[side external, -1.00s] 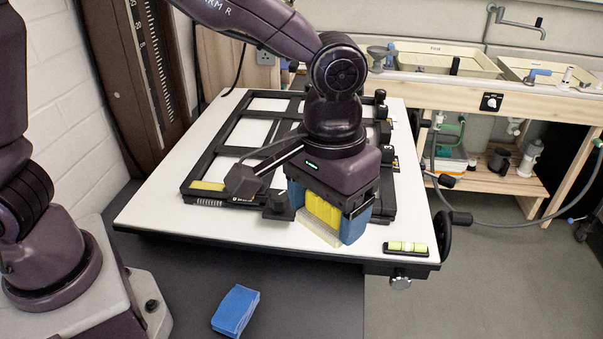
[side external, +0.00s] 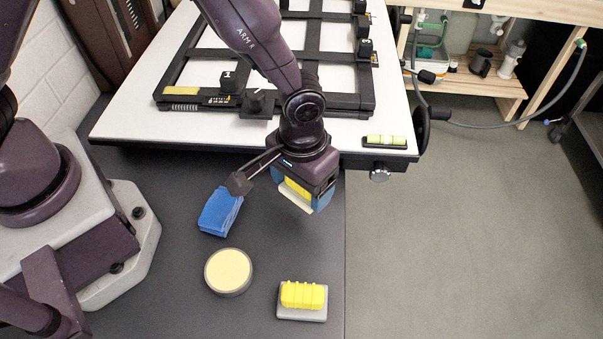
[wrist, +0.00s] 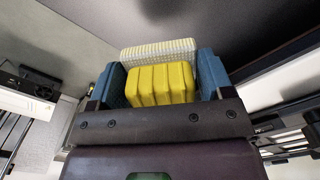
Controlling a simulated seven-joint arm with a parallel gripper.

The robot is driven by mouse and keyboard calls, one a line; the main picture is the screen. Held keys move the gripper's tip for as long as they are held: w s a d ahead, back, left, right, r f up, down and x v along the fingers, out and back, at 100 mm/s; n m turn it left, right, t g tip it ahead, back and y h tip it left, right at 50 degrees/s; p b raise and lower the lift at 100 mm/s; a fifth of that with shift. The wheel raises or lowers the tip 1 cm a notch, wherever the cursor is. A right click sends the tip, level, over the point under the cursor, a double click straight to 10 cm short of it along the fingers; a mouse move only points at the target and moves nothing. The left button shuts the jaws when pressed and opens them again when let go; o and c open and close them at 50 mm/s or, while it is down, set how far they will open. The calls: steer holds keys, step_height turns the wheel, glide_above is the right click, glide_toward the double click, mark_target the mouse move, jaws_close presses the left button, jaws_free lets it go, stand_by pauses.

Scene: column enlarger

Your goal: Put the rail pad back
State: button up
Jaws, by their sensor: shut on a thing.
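My gripper (side external: 299,190) is shut on a yellow ribbed block with a pale pad under it, which I take as the rail pad (side external: 295,199). Its blue fingers are on both sides of the yellow block. The wrist view shows the same ribbed grip (wrist: 160,84) between the fingers, with the pale woven pad beyond. The held pad is off the front edge of the white baseboard, above the dark bench top. A second yellow ribbed block (side external: 303,295) sits on a grey base (side external: 301,314) at the front. Whether it has a pad underneath is hidden.
A folded blue cloth (side external: 219,211) lies left of my gripper. A round grey dish with a cream top (side external: 228,271) lies in front of it. The black frame easel (side external: 270,103) and a spirit level (side external: 386,141) are on the white baseboard (side external: 120,115). Dark bench space is clear around these.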

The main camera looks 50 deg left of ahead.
mark_target(302, 218)
steer(key=shift+f, duration=2.85)
steer(key=shift+f, duration=0.65)
steer(key=o, duration=1.1)
steer(key=shift+o, duration=0.2)
steer(key=shift+s+r, duration=0.1)
steer(key=shift+r, duration=3.9)
